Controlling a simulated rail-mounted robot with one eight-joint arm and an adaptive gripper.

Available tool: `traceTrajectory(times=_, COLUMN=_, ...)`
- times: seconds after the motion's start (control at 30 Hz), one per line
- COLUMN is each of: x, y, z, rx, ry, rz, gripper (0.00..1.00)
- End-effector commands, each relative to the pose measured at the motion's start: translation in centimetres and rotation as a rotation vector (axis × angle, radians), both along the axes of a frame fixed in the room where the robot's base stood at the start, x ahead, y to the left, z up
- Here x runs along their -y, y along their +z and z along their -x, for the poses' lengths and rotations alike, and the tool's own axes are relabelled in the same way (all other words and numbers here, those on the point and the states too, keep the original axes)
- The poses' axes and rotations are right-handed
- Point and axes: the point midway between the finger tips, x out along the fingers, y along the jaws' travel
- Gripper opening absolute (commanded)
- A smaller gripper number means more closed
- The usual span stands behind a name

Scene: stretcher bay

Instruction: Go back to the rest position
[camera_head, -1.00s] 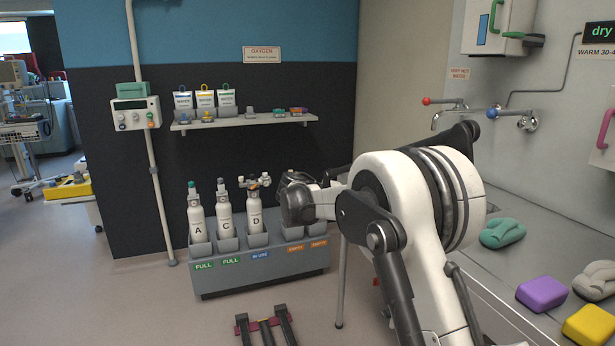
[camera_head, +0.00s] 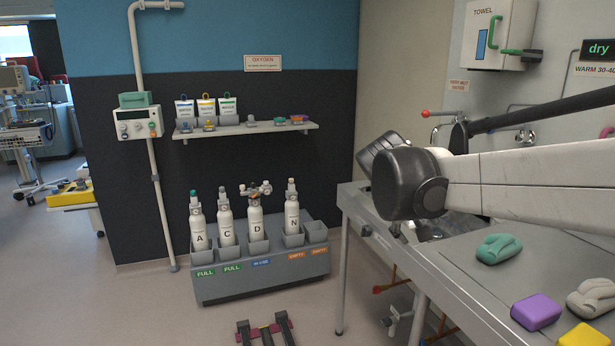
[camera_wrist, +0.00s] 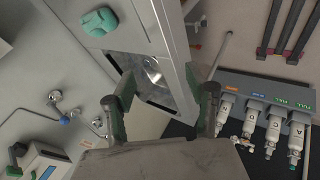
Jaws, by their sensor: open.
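My gripper (camera_wrist: 160,88) is open in the wrist view, its two dark green-edged fingers wide apart with nothing between them. In the head view my arm reaches in from the right over the metal sink counter (camera_head: 458,283), and the gripper is mostly hidden behind my wrist. A grey rack (camera_head: 262,277) on the floor holds white cylinders A (camera_head: 198,226), C (camera_head: 226,224), D (camera_head: 255,222) and N (camera_head: 291,213). D has a valve fitting on top. N stands upright in a slot by the left EMPTY label. My gripper is clear of all of them.
On the counter are a green sponge-like item (camera_head: 499,249), a purple block (camera_head: 537,311), a grey item (camera_head: 592,298) and a yellow block (camera_head: 585,337). A wall shelf (camera_head: 245,130) and towel dispenser (camera_head: 499,35) are behind. The floor between rack and counter looks open.

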Motion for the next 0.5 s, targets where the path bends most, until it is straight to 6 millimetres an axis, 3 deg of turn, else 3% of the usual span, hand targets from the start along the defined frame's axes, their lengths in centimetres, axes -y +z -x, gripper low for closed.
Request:
traceTrajectory(times=0.1, x=0.1, y=0.4, z=3.8, rx=0.015, ry=-0.002, rz=-0.075, gripper=0.51)
traceTrajectory(times=0.5, x=-1.0, y=-0.7, z=15.1, rx=0.089, ry=-0.019, rz=-0.334, gripper=0.51)
